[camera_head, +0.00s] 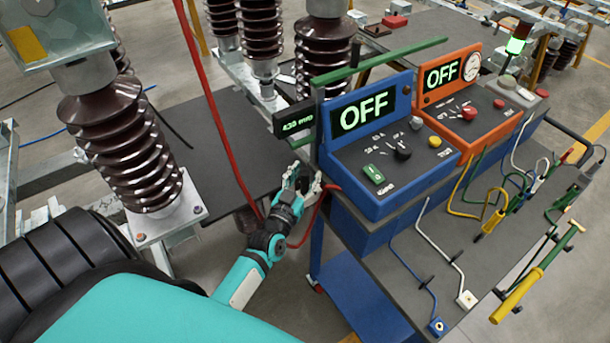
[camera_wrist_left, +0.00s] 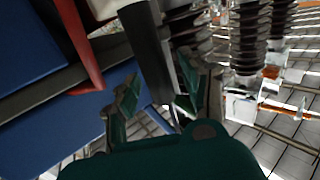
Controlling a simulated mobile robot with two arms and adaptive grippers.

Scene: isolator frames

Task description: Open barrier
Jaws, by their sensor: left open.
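A long green bar (camera_head: 382,60), which looks like the barrier, runs across behind the blue and orange consoles. Its left end meets a thin dark upright post (camera_head: 316,125) at the corner of the bench. My left gripper (camera_head: 305,174) is open low beside this post. In the left wrist view, a dark post (camera_wrist_left: 150,55) stands between the spread fingers of the gripper (camera_wrist_left: 160,88). I cannot tell whether a finger touches it. My right gripper is out of view.
A small display (camera_head: 296,123) is on the post. The blue console (camera_head: 370,135) and orange console (camera_head: 465,100) both read OFF. A red cable (camera_head: 215,115) hangs left of my gripper. Brown insulators (camera_head: 120,140) stand at left. Leads lie on the bench (camera_head: 400,265).

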